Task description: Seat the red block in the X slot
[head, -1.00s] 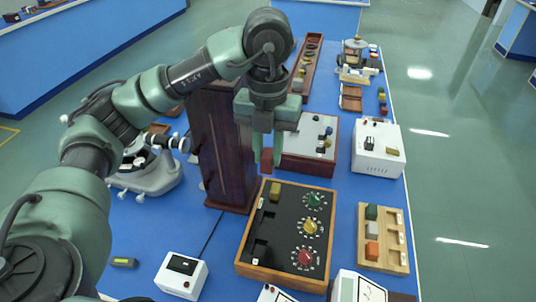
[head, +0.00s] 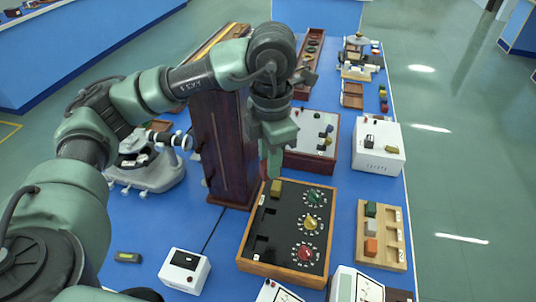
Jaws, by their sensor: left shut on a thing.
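My left gripper (head: 271,165) is shut on the red block (head: 264,172), just above and behind the back edge of the wood-framed black panel (head: 281,229). The fingers hide most of the block; only a thin red strip shows. The panel has a column of recesses along its left side. An olive-yellow block (head: 276,188) sits at the back recess, and two dark recesses in front of it look empty. The slot letters are too small to read. My right gripper is not in view.
Green (head: 315,195), yellow (head: 310,222) and red (head: 305,252) dials stand on the panel's right side. A tall dark wooden column (head: 226,145) stands close left of the gripper. A wooden tray of blocks (head: 393,238) lies right, a white switch box (head: 184,270) in front.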

